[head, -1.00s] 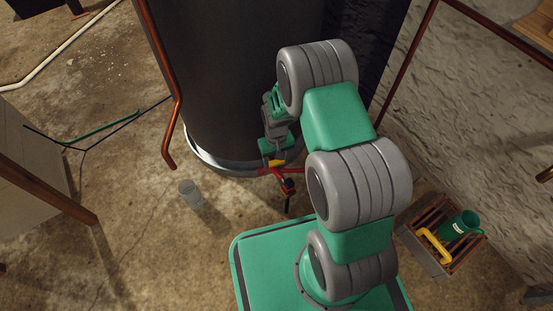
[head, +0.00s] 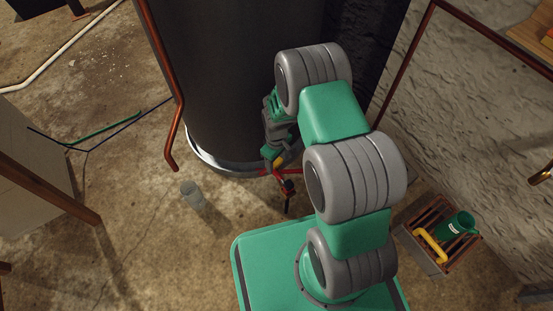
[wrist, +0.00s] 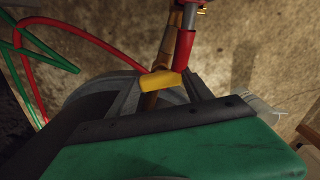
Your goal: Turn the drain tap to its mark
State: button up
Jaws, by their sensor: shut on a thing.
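The drain tap shows low on the dark tank (head: 240,80), with a small yellow handle (head: 280,161) above red fittings (head: 285,174). My gripper (head: 275,158) is at the yellow handle and shut on it, coming down from above. In the wrist view the yellow handle (wrist: 162,84) sits between my fingertips (wrist: 165,90), with a red part (wrist: 184,52) and a brass-coloured part beyond it. My gripper body hides much of the tap, and I cannot make out the mark.
A clear glass jar (head: 192,195) stands on the floor left of the tap. Copper pipes (head: 176,120) run near the tank. Floor in front of the jar is clear.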

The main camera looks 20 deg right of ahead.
aim_at(276, 163)
jog(key=n+p, duration=0.1)
jog(key=n, duration=0.4)
jog(key=shift+n, duration=0.3)
jog(key=shift+n+p, duration=0.65)
jog(key=shift+n, duration=1.45)
jog(key=o, duration=1.4)
jog(key=shift+c, duration=0.2)
notch_tip(276, 163, up, 8)
jog(key=p, duration=0.3)
jog(key=shift+f, duration=0.1)
